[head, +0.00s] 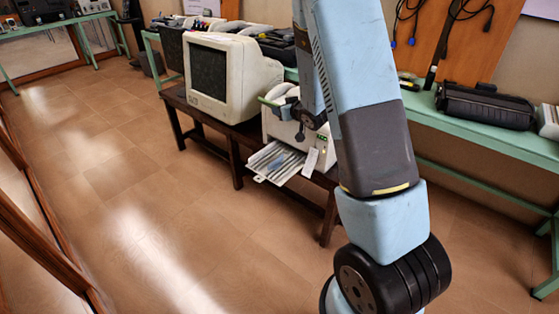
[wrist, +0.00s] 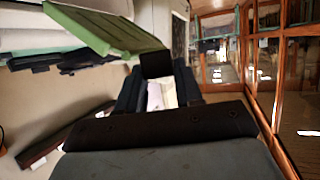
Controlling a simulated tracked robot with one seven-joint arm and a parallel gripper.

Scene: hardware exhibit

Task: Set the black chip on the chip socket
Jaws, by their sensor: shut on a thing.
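In the wrist view, my gripper (wrist: 158,78) has its two dark fingers closed on a small black square piece, which I take for the black chip (wrist: 155,63). It stands out past the fingertips. In the head view, my gripper (head: 300,128) hangs below my arm, in front of the off-white printer (head: 328,140) and above its paper tray; the chip cannot be made out there. A flat green piece (wrist: 108,30) is ahead and left in the wrist view. I cannot pick out the chip socket in either view.
A cream CRT monitor (head: 232,77) stands left of the printer on a dark wooden bench (head: 238,133). Papers (head: 275,160) stick out of the printer's front. A green table (head: 470,128) with a black case (head: 485,106) is at the right. The tiled floor at left is clear.

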